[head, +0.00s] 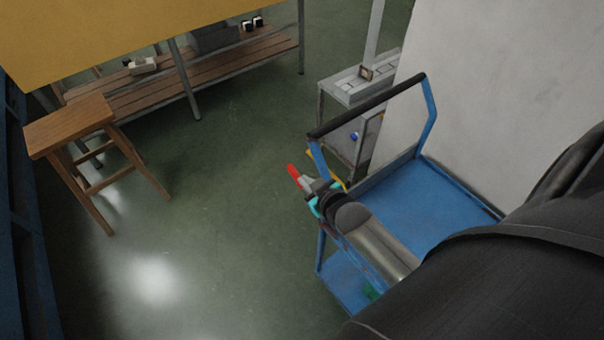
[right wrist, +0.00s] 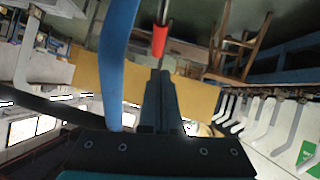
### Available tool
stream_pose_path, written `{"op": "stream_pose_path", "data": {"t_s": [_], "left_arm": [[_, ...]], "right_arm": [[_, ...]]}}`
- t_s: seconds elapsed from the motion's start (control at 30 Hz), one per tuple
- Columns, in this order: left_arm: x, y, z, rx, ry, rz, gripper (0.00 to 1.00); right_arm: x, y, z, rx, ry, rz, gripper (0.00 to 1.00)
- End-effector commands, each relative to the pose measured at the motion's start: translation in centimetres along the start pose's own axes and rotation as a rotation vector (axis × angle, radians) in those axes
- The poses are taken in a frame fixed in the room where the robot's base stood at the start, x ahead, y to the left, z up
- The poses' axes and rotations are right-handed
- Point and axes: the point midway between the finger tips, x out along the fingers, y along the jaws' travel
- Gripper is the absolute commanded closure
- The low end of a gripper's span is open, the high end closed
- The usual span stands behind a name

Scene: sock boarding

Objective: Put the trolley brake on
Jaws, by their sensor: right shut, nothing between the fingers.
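The blue trolley (head: 410,205) stands against the pale wall, with a black push bar (head: 368,105) on blue uprights. A red-tipped lever (head: 294,172), apparently the brake lever, sticks out at the handle end of the trolley. My right gripper (head: 318,187) is beside the near upright, close to the lever. In the right wrist view its fingers (right wrist: 160,76) are shut and empty, pointing at the lever's red grip (right wrist: 160,40). Whether they touch it I cannot tell. The blue upright (right wrist: 117,65) runs just left of the fingers. My left gripper is out of view.
A wooden stool (head: 75,125) stands at the left. A slatted bench (head: 230,55) is behind it under a yellow panel (head: 150,25). The green floor between stool and trolley is clear.

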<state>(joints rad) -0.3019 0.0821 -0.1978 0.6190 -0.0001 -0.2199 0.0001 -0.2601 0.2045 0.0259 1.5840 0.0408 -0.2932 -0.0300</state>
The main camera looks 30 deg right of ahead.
Motion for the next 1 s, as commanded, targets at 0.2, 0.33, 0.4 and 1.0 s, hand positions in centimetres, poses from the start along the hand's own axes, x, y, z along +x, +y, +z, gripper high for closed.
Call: {"op": "stream_pose_path", "data": {"t_s": [0.2,0.33,0.4,1.0], "left_arm": [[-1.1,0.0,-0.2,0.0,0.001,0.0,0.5],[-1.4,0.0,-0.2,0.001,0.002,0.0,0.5],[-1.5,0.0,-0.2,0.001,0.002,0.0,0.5],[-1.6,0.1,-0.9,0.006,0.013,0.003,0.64]], "right_arm": [[-4.0,-0.1,0.5,0.0,0.001,0.0,1.0],[-5.6,-0.1,0.7,0.0,0.002,0.001,1.0],[-6.3,-0.1,0.8,0.0,0.002,0.001,1.0],[-7.1,-0.3,1.3,0.001,-0.004,-0.001,1.0]]}}
